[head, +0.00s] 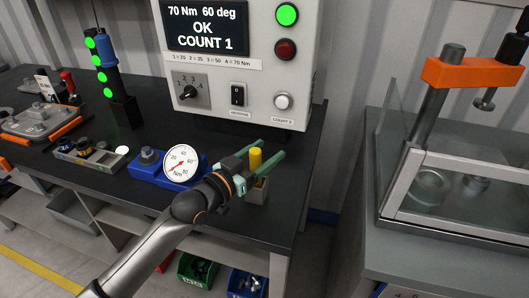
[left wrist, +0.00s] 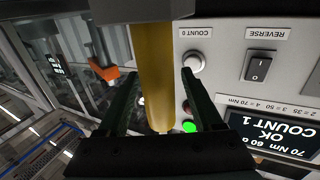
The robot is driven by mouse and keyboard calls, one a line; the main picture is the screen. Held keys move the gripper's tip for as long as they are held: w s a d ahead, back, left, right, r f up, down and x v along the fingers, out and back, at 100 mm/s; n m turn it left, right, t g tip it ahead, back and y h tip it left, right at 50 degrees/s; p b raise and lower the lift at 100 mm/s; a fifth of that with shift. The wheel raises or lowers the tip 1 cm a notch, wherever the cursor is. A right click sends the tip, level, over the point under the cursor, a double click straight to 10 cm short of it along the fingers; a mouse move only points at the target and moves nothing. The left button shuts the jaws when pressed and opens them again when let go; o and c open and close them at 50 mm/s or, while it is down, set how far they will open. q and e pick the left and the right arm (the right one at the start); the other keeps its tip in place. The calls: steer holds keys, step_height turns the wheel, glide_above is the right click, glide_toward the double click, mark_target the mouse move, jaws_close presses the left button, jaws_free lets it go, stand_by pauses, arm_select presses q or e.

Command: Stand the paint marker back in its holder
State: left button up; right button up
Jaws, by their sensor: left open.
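The yellow paint marker (head: 255,159) stands upright in its small grey holder (head: 258,191) at the right front of the dark bench. In the left wrist view, which is upside down, the marker (left wrist: 156,75) comes out of the holder (left wrist: 140,11) at the top edge. My left gripper (head: 272,148) is open, with its green fingers on either side of the marker. In the left wrist view, gaps show between the marker and both fingers. The marker's lower end is hidden inside the holder. My right gripper is in neither view.
The control box (head: 241,62) with screen, switch and buttons stands close behind the holder. A blue block with a round dial gauge (head: 181,163) is left of my gripper. A grey tray (head: 92,154) lies farther left. A glass-walled station (head: 455,190) stands right, across a gap.

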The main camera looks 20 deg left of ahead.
arm_select(q)
steer(key=shift+s, duration=0.1)
steer(key=v, duration=1.2)
steer(key=shift+b, duration=0.35)
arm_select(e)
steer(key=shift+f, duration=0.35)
arm_select(q)
steer(key=shift+s+a, duration=0.1)
steer(key=shift+a, duration=0.05)
